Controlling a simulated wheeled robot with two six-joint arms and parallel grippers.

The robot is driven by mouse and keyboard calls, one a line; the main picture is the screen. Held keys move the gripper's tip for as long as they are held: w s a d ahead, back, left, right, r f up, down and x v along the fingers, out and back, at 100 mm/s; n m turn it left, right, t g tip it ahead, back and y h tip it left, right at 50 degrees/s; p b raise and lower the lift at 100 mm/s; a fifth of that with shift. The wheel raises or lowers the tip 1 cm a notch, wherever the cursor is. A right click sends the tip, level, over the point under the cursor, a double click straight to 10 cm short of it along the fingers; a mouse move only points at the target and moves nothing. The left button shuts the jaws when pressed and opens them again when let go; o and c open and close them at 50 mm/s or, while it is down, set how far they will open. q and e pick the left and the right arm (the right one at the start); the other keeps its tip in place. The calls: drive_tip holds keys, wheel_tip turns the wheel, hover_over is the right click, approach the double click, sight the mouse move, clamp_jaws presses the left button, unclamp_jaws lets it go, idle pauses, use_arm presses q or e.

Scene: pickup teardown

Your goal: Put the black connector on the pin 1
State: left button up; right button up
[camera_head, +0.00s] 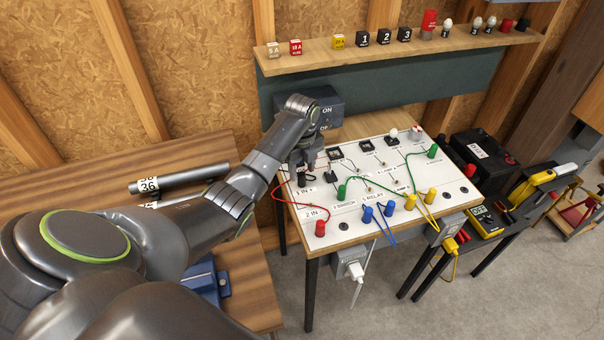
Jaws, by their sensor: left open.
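The white test board (362,222) lies on a small table, with printed labels such as "1 IN +" and "2 IN". A small black connector (301,180) appears at the board's left side, by the "1 IN +" label, directly below my left gripper (305,167). My left gripper points down with its fingers open. Whether the connector sits on pin 1 is hidden by the gripper and too small to tell. A red connector (320,228) with a red wire stands at the board's front left corner. My right gripper is not in view.
Green (342,192), blue (367,214) and yellow (410,202) connectors with wires stand on the board. A dark switch box (323,104) stands behind it. A shelf (400,49) holds fuses, relays and bulbs. A multimeter (486,222) lies to the right.

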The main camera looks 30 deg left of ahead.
sight(302, 173)
use_arm(q)
wheel_tip(302, 173, up, 7)
drive_tip(key=shift+f+b, duration=0.2)
drive_tip(key=shift+b, duration=0.3)
wheel_tip(302, 173, up, 8)
drive_tip(key=p, duration=0.8)
drive_tip(key=shift+r, duration=0.2)
